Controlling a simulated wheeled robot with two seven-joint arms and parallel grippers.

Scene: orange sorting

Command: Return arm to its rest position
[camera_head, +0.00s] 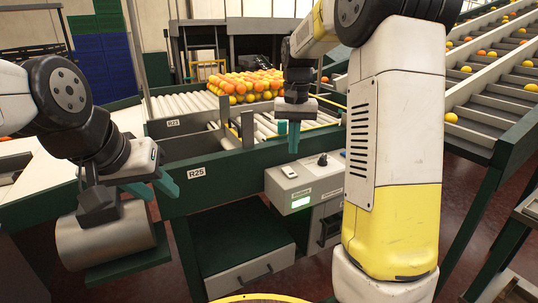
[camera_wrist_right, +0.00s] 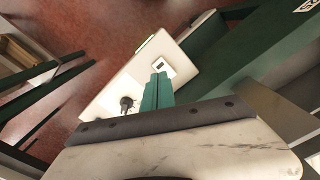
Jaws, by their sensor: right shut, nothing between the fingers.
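My right gripper (camera_head: 293,136) hangs with its teal fingers pointing down, in front of the roller conveyor and above the grey control box (camera_head: 305,185). In the right wrist view its two fingers (camera_wrist_right: 158,92) lie together, shut with nothing between them. The control box is beyond the fingertips there. My right arm's white and yellow links fill the right middle of the head view. My left gripper (camera_head: 160,186) is at the left, with teal fingers near the green conveyor frame. Its fingers are partly hidden and I cannot tell their gap.
A pile of oranges (camera_head: 245,86) lies on the roller conveyor (camera_head: 180,102) behind the right gripper. A sloped sorting rack (camera_head: 480,95) with scattered fruit stands at the right. A drawer (camera_head: 250,271) is below the conveyor. Red floor (camera_head: 460,195) is open at the right.

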